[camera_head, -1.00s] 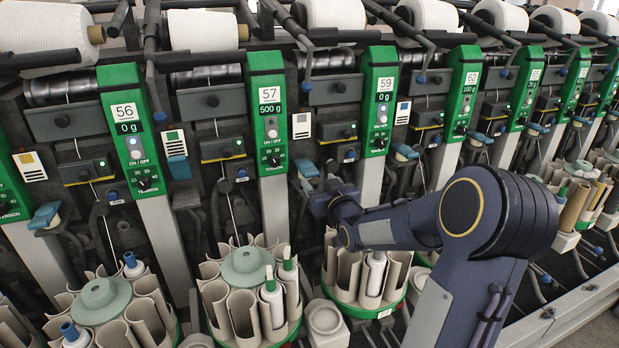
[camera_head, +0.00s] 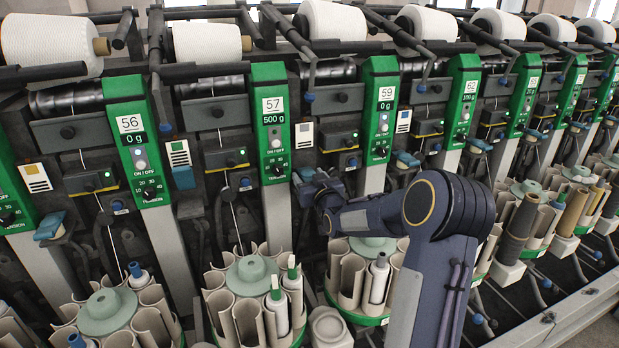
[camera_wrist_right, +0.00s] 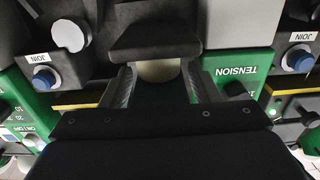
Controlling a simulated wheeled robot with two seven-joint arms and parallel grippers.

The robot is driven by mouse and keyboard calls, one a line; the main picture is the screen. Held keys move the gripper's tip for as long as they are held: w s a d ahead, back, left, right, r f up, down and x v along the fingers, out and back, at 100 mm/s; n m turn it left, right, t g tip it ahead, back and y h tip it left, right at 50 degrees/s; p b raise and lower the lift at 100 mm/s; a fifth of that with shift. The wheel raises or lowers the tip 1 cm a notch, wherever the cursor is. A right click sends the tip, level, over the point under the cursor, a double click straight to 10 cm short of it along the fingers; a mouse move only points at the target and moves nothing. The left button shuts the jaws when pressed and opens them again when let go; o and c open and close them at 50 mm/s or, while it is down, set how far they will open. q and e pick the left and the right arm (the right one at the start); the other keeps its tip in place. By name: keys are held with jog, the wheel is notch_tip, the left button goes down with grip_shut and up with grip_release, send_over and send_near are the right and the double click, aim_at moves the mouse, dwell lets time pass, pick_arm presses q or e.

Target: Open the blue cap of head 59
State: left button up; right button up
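The green panel of head 59 (camera_head: 381,110) reads 0 g in the head view. A blue cap (camera_head: 305,173) shows to its left, partly hidden by my right gripper (camera_head: 322,188), which is right up against that spot. In the right wrist view, upside down, the two fingers of my right gripper (camera_wrist_right: 158,86) stand apart. A cream rounded part (camera_wrist_right: 160,70) lies between them, under a dark block (camera_wrist_right: 155,38). I cannot tell whether the fingers touch it. No cap looks clearly blue there. My left gripper is out of view.
The green panels of head 57 (camera_head: 271,120) and head 62 (camera_head: 464,100) stand on either side. Another blue cap (camera_head: 407,158) sits right of panel 59. Round bobbin magazines (camera_head: 253,300) stand below. A blue JOIN button (camera_wrist_right: 298,60) is near the gripper.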

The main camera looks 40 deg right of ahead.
aim_at(308, 174)
jog(key=c, duration=1)
jog(key=shift+o, duration=0.2)
jog(key=shift+r+g+y+p, duration=0.3)
jog(key=shift+r+p, duration=0.05)
jog(key=shift+p, duration=0.2)
jog(key=r+g+p, duration=0.1)
jog(key=g+p, duration=0.1)
jog(key=p, duration=0.2)
jog(key=r+g+y+p, duration=0.1)
jog(key=g+p, duration=0.1)
jog(key=p, duration=0.2)
jog(key=w+r+g+p, duration=0.1)
jog(key=g+p, duration=0.1)
jog(key=p, duration=0.2)
jog(key=shift+w+d+r+g+y, duration=0.1)
jog(key=shift+d+r+g+y, duration=0.05)
jog(key=shift+r+g+y, duration=0.2)
jog(key=shift+w+d+f+g+y+p, duration=0.1)
jog(key=shift+w+g+y+p, duration=0.15)
jog(key=shift+g+p, duration=0.7)
